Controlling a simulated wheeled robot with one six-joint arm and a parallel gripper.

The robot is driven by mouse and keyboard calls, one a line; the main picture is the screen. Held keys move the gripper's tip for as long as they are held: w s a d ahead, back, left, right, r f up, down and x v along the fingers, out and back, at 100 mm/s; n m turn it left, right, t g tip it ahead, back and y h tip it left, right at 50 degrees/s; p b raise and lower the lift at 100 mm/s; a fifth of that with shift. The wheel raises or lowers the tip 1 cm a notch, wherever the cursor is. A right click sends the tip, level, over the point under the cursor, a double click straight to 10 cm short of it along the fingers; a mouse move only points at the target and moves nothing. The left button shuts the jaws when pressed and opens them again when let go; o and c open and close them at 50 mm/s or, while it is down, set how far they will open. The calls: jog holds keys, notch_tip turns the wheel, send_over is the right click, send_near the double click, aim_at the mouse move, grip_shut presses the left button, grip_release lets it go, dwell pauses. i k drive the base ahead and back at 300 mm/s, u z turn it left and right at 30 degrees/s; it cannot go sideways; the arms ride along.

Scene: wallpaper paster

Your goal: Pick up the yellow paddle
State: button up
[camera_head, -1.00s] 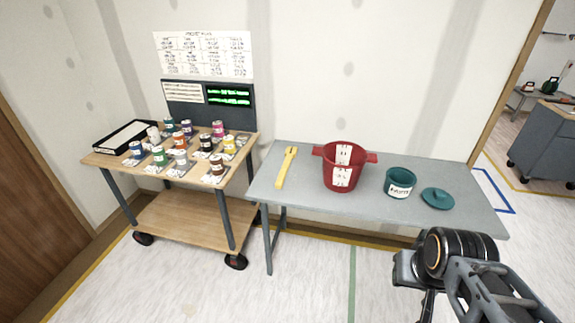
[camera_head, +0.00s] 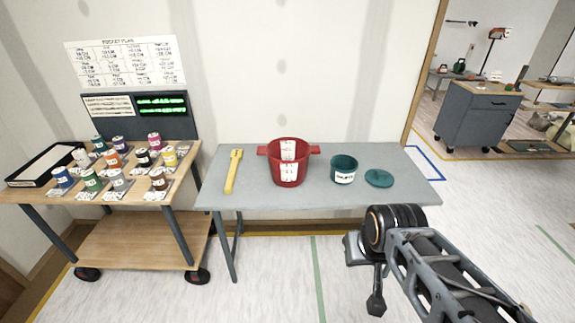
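The yellow paddle (camera_head: 233,172) lies flat near the left end of the grey table (camera_head: 325,198), to the left of a red bucket (camera_head: 288,163). Its wider head points toward the wall and its handle toward the table's front edge. My arm reaches in from the lower right, and its dark end shows in front of the table, well to the right of the paddle and apart from it. My gripper (camera_head: 376,303) hangs low there, small and dark; its fingers cannot be made out clearly.
A teal pot (camera_head: 344,170) and its teal lid (camera_head: 379,178) are right of the bucket. A wooden cart (camera_head: 140,244) with several small paint cans stands left of the table. The floor before the table is clear. A grey cabinet (camera_head: 478,118) stands beyond the doorway.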

aim_at(236, 156)
jog(key=i, duration=0.4)
jog(key=u, duration=0.65)
jog(key=i, duration=1.35)
jog(key=u, duration=0.95)
